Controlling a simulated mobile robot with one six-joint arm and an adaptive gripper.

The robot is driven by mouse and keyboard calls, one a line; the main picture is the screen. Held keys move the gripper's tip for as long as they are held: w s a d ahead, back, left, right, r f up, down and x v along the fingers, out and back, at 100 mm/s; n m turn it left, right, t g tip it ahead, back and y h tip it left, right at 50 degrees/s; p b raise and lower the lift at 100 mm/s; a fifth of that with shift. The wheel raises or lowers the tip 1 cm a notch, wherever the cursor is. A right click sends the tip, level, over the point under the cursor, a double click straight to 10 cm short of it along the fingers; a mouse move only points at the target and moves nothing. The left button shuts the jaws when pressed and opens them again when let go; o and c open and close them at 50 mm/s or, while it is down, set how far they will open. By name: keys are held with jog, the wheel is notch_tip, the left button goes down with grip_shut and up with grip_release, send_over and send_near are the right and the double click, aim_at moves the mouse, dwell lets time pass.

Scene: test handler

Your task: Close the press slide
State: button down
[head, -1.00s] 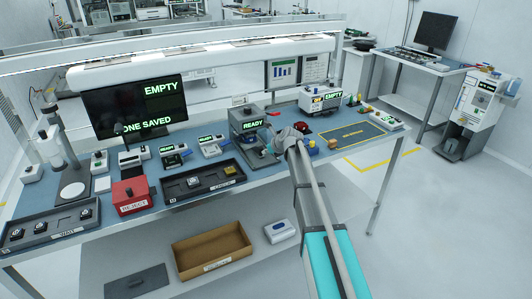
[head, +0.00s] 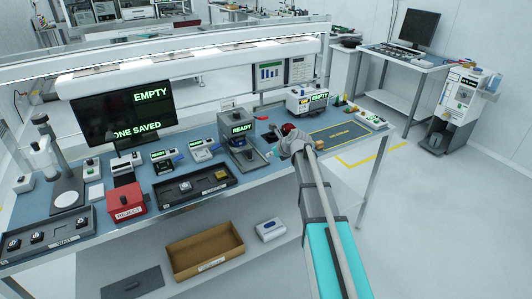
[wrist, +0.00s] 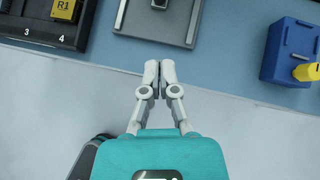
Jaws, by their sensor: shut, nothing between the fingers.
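The grey press (head: 237,130) with a green READY display stands at the back middle of the bench. Its slide, a grey plate (head: 250,160), sticks out from the front. In the wrist view the plate (wrist: 125,20) lies at the top, with a small dark part (wrist: 160,3) on it. In the wrist view my gripper (wrist: 159,66) is shut and empty, at the bench's front edge, a short gap from the plate's near edge.
A black tray (wrist: 42,40) with numbered places is left of the slide. A blue block (wrist: 280,70) with a yellow knob (wrist: 307,72) is on the right. In the head view a red REJECT box (head: 126,205) stands further left. The floor in front is clear.

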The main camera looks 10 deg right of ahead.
jog(key=shift+p+v, duration=0.55)
jog(key=shift+v, duration=0.65)
jog(key=s+a+f+n+g+h, duration=0.1)
jog(key=s+f+n+g, duration=0.1)
jog(key=s+n, duration=0.7)
jog(key=s+a+f+n+g+h, duration=0.1)
jog(key=s+f+n+g+h, duration=0.1)
jog(key=s+n, duration=0.8)
jog(key=s+a+f+n+g+h, duration=0.1)
jog(key=s+n+g+h, duration=0.1)
jog(key=s+n, duration=0.8)
jog(key=shift+s+a+f+g, duration=0.4)
jog(key=shift+s+g, duration=0.5)
jog(key=shift+s, duration=0.3)
